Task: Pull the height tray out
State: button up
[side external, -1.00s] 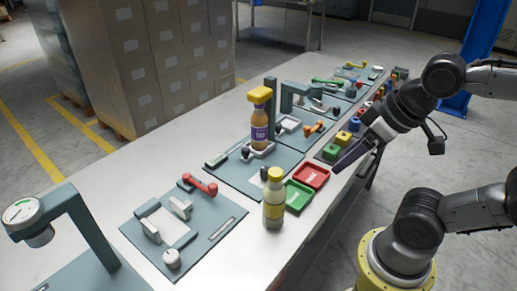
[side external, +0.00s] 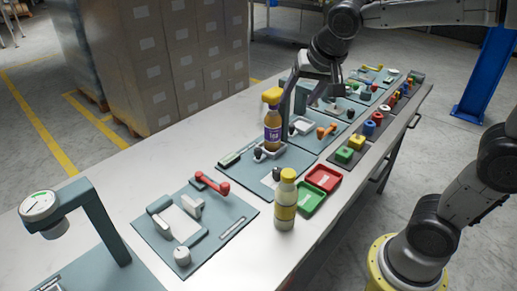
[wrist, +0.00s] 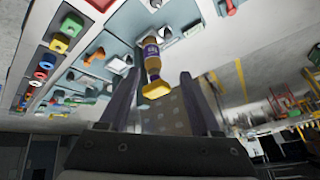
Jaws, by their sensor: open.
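No label that I can read marks the height tray. One pale tray (side external: 270,153) on a teal station plate holds an upright brown bottle (side external: 272,132) with a purple label and a yellow top. A second pale tray (side external: 303,127) lies just behind it, near a teal post partly hidden by my gripper. My gripper (side external: 308,100) is open and empty, above and behind the bottle, over these stations. In the wrist view my gripper's two dark fingers (wrist: 160,92) stand wide apart, with the bottle's yellow top (wrist: 156,89) seen between them, farther off.
A yellow-capped bottle (side external: 285,203) stands by a green tray (side external: 311,198) and a red tray (side external: 323,178) at the table's right edge. Coloured blocks (side external: 344,154) line that edge. A red-handled station (side external: 212,184) and a dial post (side external: 80,215) are nearer. Stacked cartons (side external: 180,60) stand beyond the table.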

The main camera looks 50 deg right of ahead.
jog(key=w+f+g, duration=0.1)
jog(key=w+f, duration=0.5)
jog(key=w, duration=0.3)
jog(key=g, duration=0.1)
send_near(258, 150)
jog(key=shift+h, duration=0.3)
jog(key=x, duration=0.9)
jog(key=shift+a+f, duration=0.1)
jog(key=shift+a, duration=0.05)
grip_shut()
